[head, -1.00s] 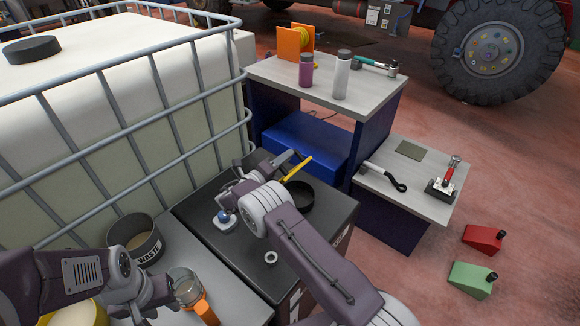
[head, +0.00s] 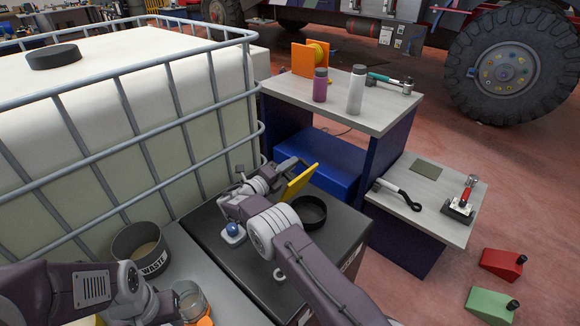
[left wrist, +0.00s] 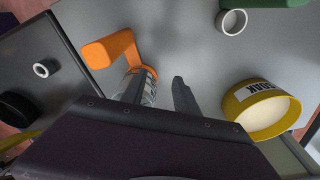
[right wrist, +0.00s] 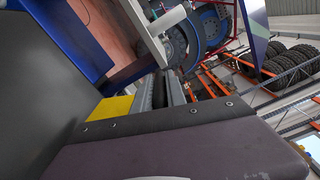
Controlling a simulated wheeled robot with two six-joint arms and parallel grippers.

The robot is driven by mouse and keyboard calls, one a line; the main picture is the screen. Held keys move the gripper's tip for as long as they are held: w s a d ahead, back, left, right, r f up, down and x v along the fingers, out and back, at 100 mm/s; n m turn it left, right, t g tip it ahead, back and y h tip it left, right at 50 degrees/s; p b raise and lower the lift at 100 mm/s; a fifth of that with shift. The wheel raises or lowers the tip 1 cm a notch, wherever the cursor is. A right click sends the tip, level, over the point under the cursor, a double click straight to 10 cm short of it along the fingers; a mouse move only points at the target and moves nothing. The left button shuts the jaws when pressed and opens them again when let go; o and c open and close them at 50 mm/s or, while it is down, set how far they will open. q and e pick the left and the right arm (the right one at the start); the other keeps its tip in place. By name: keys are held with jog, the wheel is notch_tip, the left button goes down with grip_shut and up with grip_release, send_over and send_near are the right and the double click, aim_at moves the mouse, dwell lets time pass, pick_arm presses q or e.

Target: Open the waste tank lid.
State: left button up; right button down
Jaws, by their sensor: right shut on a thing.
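A black box (head: 330,240) stands beside the caged white tank, with a dark open ring (head: 310,212) on its top. I cannot tell for sure which part is the waste tank lid. A flat yellow plate (head: 301,181) stands tilted above the box, behind the ring. My right gripper (head: 282,174) is shut on the yellow plate, which also shows in the right wrist view (right wrist: 110,106). My left gripper (left wrist: 160,92) is open, above a glass jar with an orange handle (left wrist: 118,46); the jar is partly hidden by a finger.
The caged white tank (head: 110,90) with a black cap (head: 54,56) fills the left. A cup marked WASTE (head: 140,248) and a yellow bowl (left wrist: 258,108) stand near my left arm. A blue knob (head: 233,230) sits on the box. Stepped tables (head: 340,105) hold bottles and tools.

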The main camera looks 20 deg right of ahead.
jog(key=c, duration=1.4)
grip_release()
jog(key=shift+o, duration=0.2)
jog(key=p+v, duration=0.1)
jog(key=v, duration=0.8)
jog(key=shift+a+f, duration=0.1)
jog(key=shift+a, duration=0.05)
